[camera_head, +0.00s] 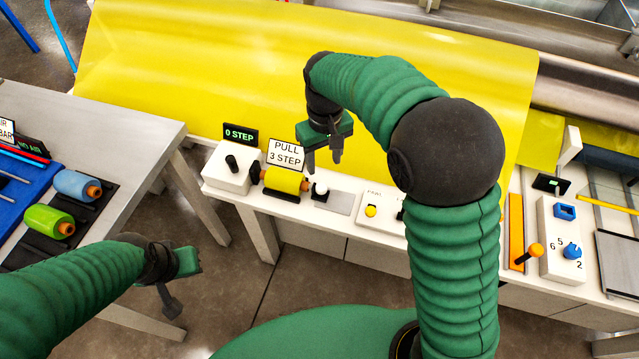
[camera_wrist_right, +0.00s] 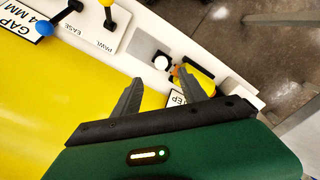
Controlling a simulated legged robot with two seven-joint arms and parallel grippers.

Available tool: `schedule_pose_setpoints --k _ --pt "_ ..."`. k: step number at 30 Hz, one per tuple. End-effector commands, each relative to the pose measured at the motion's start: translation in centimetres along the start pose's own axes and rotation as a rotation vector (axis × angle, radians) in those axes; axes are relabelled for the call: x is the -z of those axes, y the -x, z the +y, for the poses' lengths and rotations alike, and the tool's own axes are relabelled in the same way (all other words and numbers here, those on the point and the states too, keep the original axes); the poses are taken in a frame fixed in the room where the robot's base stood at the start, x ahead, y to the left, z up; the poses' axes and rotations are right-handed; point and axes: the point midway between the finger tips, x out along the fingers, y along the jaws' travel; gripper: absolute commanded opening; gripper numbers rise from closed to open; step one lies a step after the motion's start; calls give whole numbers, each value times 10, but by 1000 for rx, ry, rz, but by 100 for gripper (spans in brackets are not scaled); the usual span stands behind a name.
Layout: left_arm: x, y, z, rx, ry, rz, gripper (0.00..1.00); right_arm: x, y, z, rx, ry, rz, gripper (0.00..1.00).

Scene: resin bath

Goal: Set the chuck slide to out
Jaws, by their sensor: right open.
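A white knob (camera_head: 320,190) stands on a grey slide plate (camera_head: 338,202) on the narrow white bench, just right of a yellow roll (camera_head: 285,180). It looks like the chuck slide; I see no label for it. The right wrist view also shows the white knob (camera_wrist_right: 161,63) and grey plate (camera_wrist_right: 146,48). My right gripper (camera_head: 323,158) is open and empty, above the knob and apart from it. In the right wrist view its fingertips (camera_wrist_right: 160,76) point towards the knob and roll. My left gripper (camera_head: 180,281) hangs empty at lower left, its jaw opening unclear.
A large yellow sheet (camera_head: 220,70) spans behind. A grey table (camera_head: 110,120) holds blue and green rolls.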

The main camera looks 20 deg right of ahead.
Motion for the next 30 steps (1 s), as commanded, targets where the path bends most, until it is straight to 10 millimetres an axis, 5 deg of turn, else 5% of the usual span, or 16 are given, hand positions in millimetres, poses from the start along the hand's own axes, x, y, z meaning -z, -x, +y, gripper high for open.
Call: schedule_pose_setpoints --k 6,13,25,30 --pt "-3 -15 0 0 0 0 0 1 -65 -2 -3 1 -8 50" --pt "-5 -23 0 0 0 0 0 0 -112 -2 -3 1 -4 50" --pt "-5 -24 0 0 0 0 0 1 -125 -2 -2 0 -2 50" --pt "-5 -24 0 0 0 0 0 1 -125 -2 -2 0 -2 29"
